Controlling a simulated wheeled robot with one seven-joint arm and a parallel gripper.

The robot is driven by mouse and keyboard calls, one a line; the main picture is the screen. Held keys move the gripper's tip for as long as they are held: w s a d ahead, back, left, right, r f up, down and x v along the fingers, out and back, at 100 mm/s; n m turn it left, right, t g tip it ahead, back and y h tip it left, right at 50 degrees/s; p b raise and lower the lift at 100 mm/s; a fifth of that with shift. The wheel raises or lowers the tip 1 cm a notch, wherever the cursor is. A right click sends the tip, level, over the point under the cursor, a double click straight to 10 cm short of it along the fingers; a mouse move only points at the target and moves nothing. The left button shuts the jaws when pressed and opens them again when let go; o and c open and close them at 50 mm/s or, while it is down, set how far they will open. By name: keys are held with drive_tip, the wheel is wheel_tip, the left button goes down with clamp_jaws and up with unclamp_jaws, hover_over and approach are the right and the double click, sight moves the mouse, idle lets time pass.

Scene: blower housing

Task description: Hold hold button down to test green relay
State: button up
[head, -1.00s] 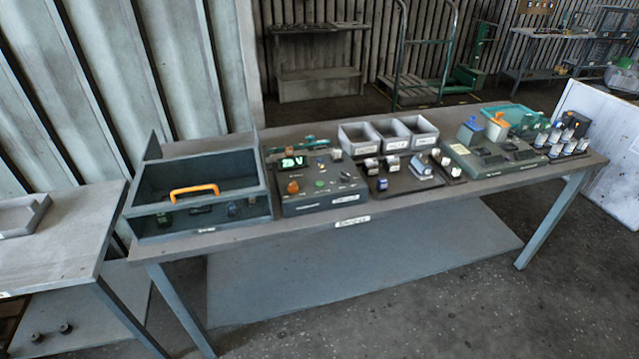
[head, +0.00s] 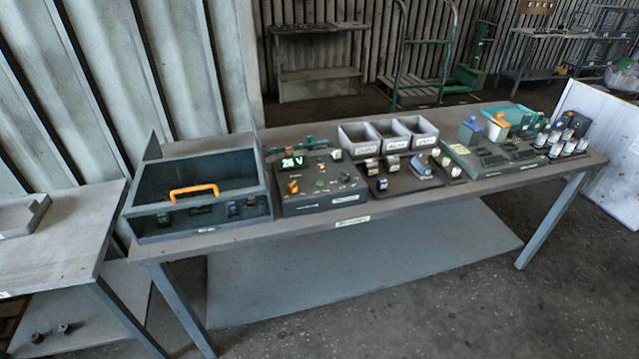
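A dark grey tester box (head: 328,203) sits on the long table, left of its middle. Its lit green display (head: 293,162) seems to read about 26 V. On its sloped top are an orange part (head: 293,187), a small green part (head: 320,183) and several small knobs or buttons. Their labels are too small to read, so I cannot tell which is the hold button. I cannot tell for certain which part is the green relay. My gripper is not in view, and nothing visible touches the tester.
An open grey toolbox (head: 150,222) with an orange handle (head: 194,191) stands left of the tester. Three grey bins (head: 357,151) stand behind. A board with small parts (head: 402,185) and a green-grey station (head: 490,173) are to the right. A side table (head: 75,240) is at left.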

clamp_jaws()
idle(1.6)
